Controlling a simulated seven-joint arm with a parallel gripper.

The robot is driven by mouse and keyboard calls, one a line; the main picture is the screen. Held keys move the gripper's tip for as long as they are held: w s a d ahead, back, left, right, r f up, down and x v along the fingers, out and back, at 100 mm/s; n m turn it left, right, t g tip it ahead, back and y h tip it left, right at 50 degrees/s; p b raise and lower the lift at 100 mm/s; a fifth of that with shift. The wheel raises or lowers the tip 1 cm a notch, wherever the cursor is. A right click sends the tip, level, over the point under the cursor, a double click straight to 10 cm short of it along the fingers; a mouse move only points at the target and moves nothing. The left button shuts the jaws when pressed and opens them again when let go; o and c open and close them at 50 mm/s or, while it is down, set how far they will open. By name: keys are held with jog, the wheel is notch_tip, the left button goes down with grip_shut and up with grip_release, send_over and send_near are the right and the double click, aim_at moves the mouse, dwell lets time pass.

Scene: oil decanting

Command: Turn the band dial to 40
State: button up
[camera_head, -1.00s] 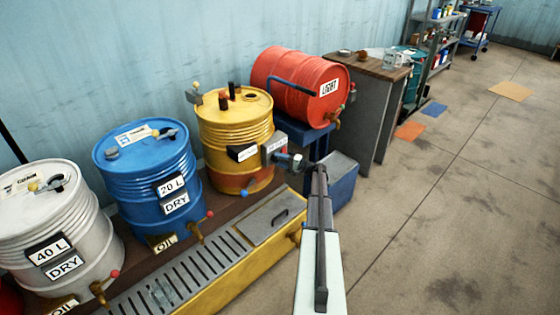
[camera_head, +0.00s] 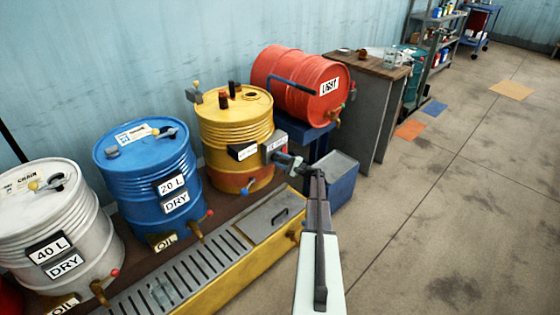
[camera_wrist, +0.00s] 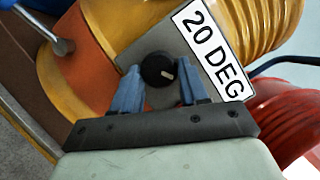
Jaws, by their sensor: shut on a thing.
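The yellow drum (camera_head: 235,125) stands at the back middle with an orange band (camera_head: 237,180) around its lower part. A grey control box (camera_head: 272,148) is on its front right side. In the wrist view, the box's grey face (camera_wrist: 175,45) carries a white plate reading "20 DEG" (camera_wrist: 212,50). Below the plate is the round black band dial (camera_wrist: 158,69) with a pale pointer mark, which points to the right. My gripper (camera_wrist: 158,80) has its blue fingers on both sides of the dial, shut on it. In the head view my gripper (camera_head: 288,161) reaches the box; the dial is hidden there.
A blue drum (camera_head: 148,180) and a white drum (camera_head: 60,235) stand to the left, and a red drum (camera_head: 300,85) lies on a blue stand behind. A yellow drip tray (camera_head: 205,285) with a grate runs in front. The floor at right is open.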

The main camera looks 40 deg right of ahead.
jog(key=o, duration=1.1)
jog(key=shift+c, duration=0.2)
jog(key=shift+s, duration=0.1)
jog(key=v, duration=1.3)
jog(key=shift+s+d, duration=0.15)
jog(key=shift+s, duration=0.15)
